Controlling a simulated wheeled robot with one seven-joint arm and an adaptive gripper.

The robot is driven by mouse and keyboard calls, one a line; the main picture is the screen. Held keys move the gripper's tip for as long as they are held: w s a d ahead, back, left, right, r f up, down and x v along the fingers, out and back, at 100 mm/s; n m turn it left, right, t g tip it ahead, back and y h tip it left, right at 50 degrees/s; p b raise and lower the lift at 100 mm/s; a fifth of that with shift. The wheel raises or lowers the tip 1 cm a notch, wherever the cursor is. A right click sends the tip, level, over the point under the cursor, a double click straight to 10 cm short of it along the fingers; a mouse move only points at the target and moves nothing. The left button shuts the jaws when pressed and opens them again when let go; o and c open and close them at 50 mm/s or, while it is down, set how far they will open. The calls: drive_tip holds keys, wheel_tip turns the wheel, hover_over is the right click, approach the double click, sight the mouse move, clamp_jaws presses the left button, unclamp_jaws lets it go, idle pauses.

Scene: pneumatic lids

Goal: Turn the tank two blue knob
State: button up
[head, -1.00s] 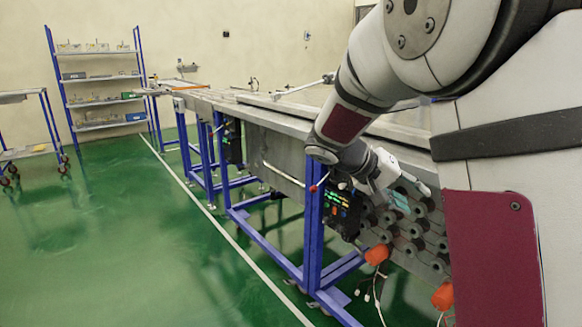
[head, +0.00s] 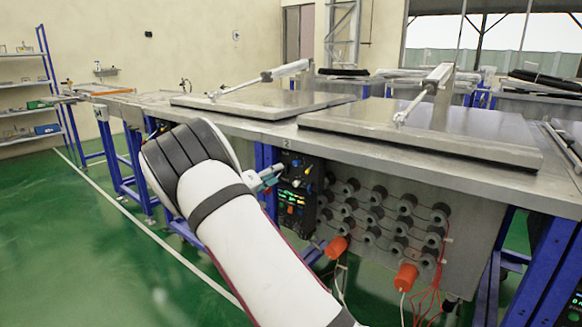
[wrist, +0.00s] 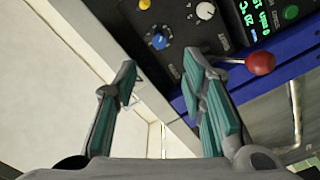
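A blue knob (wrist: 158,41) sits on a dark control panel (wrist: 185,30), near the panel's edge in the wrist view. In the head view the control panel (head: 299,196) hangs under the table's front edge, and the knob is too small there to make out surely. My gripper (wrist: 162,72) is open and empty, its two teal-padded fingers spread, with the blue knob ahead of the gap between them. The fingers do not visibly touch the knob. In the head view my gripper (head: 268,178) is just left of the panel, partly hidden by my arm.
A yellow knob (wrist: 144,4) and a white knob (wrist: 205,11) sit near the blue one. A red-balled lever (wrist: 261,63) sticks out close to the right finger. Rows of round fittings (head: 375,215) and orange plugs (head: 336,247) lie right of the panel.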

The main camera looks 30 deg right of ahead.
sight(295, 164)
drive_tip(key=b+x, duration=0.1)
drive_tip(key=x, duration=0.9)
drive_tip(key=shift+d, duration=0.35)
drive_tip(key=shift+c, duration=0.4)
clamp_jaws()
